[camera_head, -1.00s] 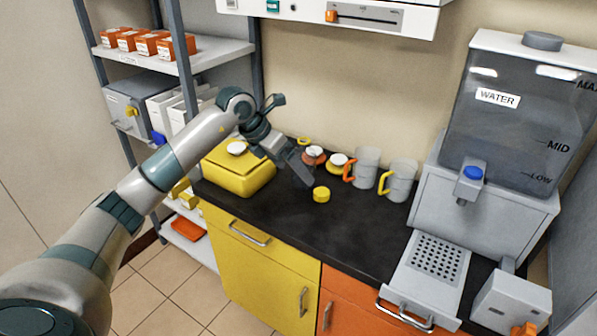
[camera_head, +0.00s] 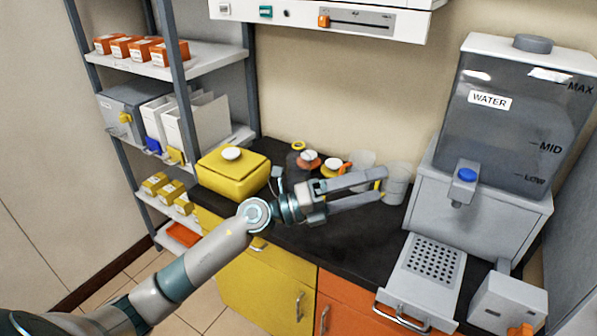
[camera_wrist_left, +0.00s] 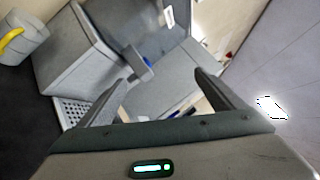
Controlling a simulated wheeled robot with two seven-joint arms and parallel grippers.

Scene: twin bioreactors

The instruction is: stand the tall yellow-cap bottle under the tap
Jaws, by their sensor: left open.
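A yellow cap (camera_head: 298,146) on a dark body, possibly the tall bottle, shows at the back of the black counter; I cannot tell its full shape. The tap (camera_head: 465,180) has a blue top and sticks out of the grey water dispenser above a perforated drip tray (camera_head: 432,260). The tap also shows in the left wrist view (camera_wrist_left: 138,64). The tray is bare. My left gripper (camera_head: 383,185) is open and empty, over the counter in front of the mugs, its fingers pointing right towards the dispenser. My right gripper is out of view.
A yellow box (camera_head: 232,175) stands at the counter's left. The yellow-handled mug (camera_head: 398,183) is partly behind my fingers. A grey box (camera_head: 508,300) stands right of the tray.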

